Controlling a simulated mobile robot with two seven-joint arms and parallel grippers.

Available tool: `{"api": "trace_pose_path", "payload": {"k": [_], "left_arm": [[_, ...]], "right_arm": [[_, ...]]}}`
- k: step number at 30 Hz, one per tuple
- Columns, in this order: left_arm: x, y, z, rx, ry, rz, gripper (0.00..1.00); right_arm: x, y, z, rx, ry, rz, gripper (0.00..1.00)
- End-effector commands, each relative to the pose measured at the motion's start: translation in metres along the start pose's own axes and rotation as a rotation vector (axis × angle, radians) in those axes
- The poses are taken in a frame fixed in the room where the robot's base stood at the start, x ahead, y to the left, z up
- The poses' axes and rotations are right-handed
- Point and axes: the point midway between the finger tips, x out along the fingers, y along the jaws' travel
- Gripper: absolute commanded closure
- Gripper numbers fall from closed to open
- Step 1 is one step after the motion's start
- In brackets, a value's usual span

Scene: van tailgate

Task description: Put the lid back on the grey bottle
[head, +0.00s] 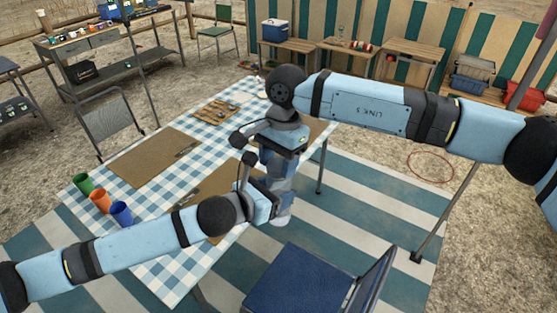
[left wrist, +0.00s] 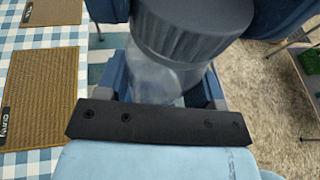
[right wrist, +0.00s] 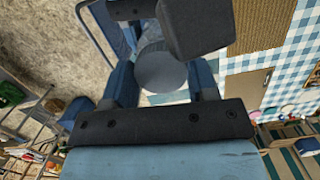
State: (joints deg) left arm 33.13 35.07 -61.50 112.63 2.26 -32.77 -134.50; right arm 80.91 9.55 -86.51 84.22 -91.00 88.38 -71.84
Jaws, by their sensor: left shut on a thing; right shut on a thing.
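The grey bottle (left wrist: 160,80) has a clear, greyish body and stands in the jaws of my left gripper (left wrist: 165,92), in the left wrist view. Its dark grey ribbed lid (left wrist: 190,32) is right at the bottle's top; I cannot tell whether it is seated. My right gripper (right wrist: 161,80) is shut on the lid, whose round grey top (right wrist: 161,72) shows between its fingers. In the head view my left gripper (head: 273,198) and my right gripper (head: 283,160) are close together, one above the other, off the table's right side. The bottle is mostly hidden there.
The checked table (head: 180,250) carries brown mats (head: 153,157), a cutlery board (head: 216,111), and a green cup (head: 83,183), an orange cup (head: 100,201) and a blue cup (head: 121,213). A blue chair (head: 300,280) stands in front, below my grippers. Striped matting lies right of the table.

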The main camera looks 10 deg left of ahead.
Motion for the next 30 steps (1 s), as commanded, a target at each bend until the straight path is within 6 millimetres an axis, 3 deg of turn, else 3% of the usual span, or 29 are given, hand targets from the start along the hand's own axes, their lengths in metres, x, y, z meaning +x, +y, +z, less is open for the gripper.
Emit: {"api": "trace_pose_path", "payload": {"k": [9,15,20,28,29,30], "left_arm": [[0.0000,-0.0002,-0.0002,0.000,0.001,0.000,1.00],[0.0000,-0.0003,-0.0004,0.000,0.001,0.000,1.00],[0.0000,-0.0003,-0.0004,0.000,0.001,0.000,1.00],[0.0000,-0.0004,-0.0006,0.000,0.001,-0.001,1.00],[0.0000,-0.0004,-0.0006,0.000,0.001,-0.001,1.00],[0.0000,-0.0004,-0.0006,0.000,0.001,-0.001,1.00]], "right_arm": [[0.0000,-0.0012,-0.0003,0.668,0.000,-0.103,0.72],[0.0000,-0.0020,-0.0008,0.994,0.000,-0.152,0.72],[-0.0001,-0.0022,-0.0009,1.097,-0.001,-0.168,0.72],[-0.0002,-0.0024,-0.0010,1.105,-0.002,-0.169,0.72],[-0.0002,-0.0024,-0.0010,1.105,-0.002,-0.169,0.45],[-0.0002,-0.0023,-0.0010,1.105,-0.002,-0.169,0.36]]}}
